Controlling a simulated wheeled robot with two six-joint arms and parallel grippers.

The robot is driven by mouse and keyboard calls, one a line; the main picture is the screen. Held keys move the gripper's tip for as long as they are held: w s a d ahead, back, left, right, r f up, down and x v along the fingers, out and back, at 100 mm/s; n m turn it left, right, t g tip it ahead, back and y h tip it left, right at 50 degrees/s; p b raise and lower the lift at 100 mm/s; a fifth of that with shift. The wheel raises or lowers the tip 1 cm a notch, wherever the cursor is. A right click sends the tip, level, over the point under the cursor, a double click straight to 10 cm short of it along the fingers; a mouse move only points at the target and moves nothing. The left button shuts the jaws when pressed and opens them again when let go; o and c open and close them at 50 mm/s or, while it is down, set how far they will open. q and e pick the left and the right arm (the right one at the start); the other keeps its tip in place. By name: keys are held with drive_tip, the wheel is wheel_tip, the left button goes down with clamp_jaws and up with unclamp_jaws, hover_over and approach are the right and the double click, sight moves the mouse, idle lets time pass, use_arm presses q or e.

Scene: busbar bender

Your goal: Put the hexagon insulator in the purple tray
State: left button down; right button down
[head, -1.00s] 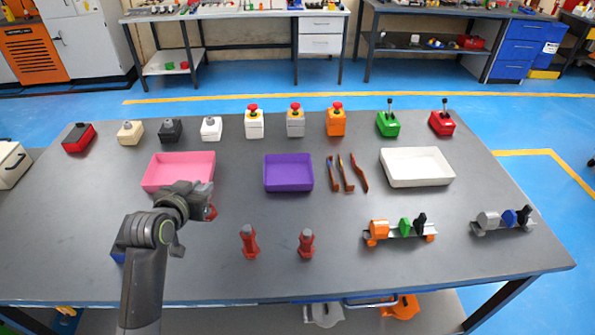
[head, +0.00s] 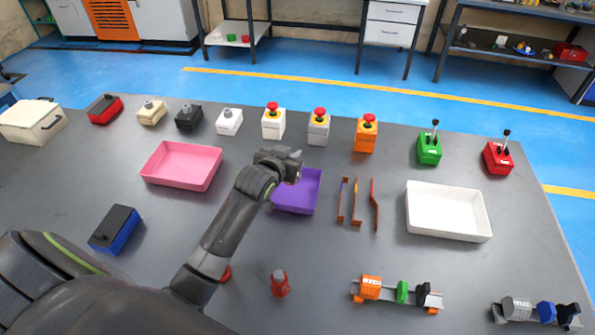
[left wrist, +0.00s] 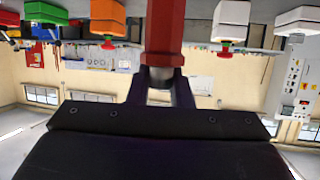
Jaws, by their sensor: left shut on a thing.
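The hexagon insulator (left wrist: 165,30) is red with flat faceted sides and a grey metal end. My left gripper (left wrist: 160,82) is shut on that metal end. In the head view my left gripper (head: 290,168) is over the far left part of the purple tray (head: 307,194) and mostly hides the insulator. The tray's visible inside is empty. Two other red insulators stand on the table: one (head: 281,284) in plain sight, one (head: 226,273) partly hidden by my arm. My right gripper is not in view.
A pink tray (head: 182,166) lies left of the purple one and a white tray (head: 447,211) to the right. Copper bars (head: 357,203) lie just right of the purple tray. Switch boxes line the back. A blue box (head: 114,229) stands front left.

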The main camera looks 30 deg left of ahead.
use_arm(q)
drive_tip(key=shift+f, duration=0.55)
wheel_tip(320, 180, down, 3)
drive_tip(key=shift+w+d+f, duration=0.1)
drive_tip(key=shift+f, duration=0.5)
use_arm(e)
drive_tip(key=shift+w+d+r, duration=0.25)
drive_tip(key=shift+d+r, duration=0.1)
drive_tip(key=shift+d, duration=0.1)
use_arm(q)
drive_tip(key=shift+f, duration=0.2)
drive_tip(key=c, duration=1.3)
unclamp_jaws()
